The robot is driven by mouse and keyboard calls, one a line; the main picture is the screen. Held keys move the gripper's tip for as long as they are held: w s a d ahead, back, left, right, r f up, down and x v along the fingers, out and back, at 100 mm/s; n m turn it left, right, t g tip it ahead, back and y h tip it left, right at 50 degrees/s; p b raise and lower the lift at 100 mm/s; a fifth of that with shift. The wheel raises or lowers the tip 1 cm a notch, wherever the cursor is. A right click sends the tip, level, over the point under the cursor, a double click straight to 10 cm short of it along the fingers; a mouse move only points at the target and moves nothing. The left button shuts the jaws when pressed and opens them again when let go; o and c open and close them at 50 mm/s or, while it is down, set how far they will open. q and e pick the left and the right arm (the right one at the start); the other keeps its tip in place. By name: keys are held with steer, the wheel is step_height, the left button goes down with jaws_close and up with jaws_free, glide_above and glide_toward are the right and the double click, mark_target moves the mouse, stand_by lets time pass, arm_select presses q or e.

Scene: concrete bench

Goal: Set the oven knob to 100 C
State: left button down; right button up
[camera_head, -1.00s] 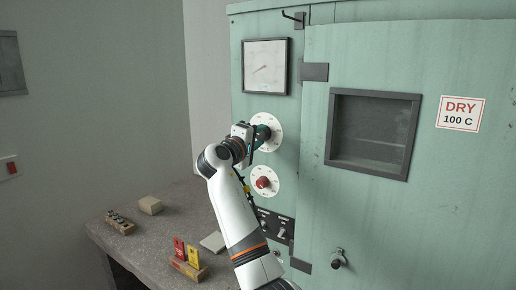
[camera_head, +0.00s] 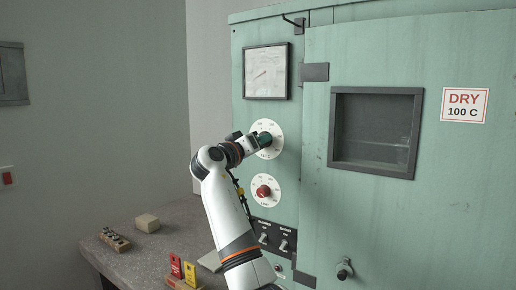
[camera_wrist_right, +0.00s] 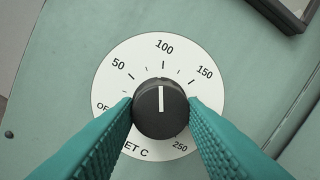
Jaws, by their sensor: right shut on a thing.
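The oven knob (camera_wrist_right: 155,120) is black with a white pointer line, in the middle of a white dial (camera_wrist_right: 110,85) marked from OFF through 50, 100 and 150 to 250. The pointer stands upright in the right wrist view, aimed at or very close to the 100 mark. My right gripper (camera_wrist_right: 160,112) is shut on the knob, one teal finger on each side. In the head view the right gripper (camera_head: 265,140) covers the knob at the upper dial (camera_head: 267,126). My left gripper is in neither view.
A lower dial with a red knob (camera_head: 263,191) sits below, with a black switch panel (camera_head: 275,236) under it. The oven door (camera_head: 390,230) is closed; its sign (camera_head: 464,105) reads DRY 100 C.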

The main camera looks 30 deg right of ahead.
steer(key=shift+f+m, duration=0.25)
steer(key=shift+m, duration=0.45)
steer(key=o, duration=1)
steer(key=shift+r, duration=0.1)
steer(key=shift+a, duration=0.15)
steer(key=shift+b+v, duration=1.65)
steer(key=shift+v, duration=4.3)
steer(key=shift+w, duration=0.1)
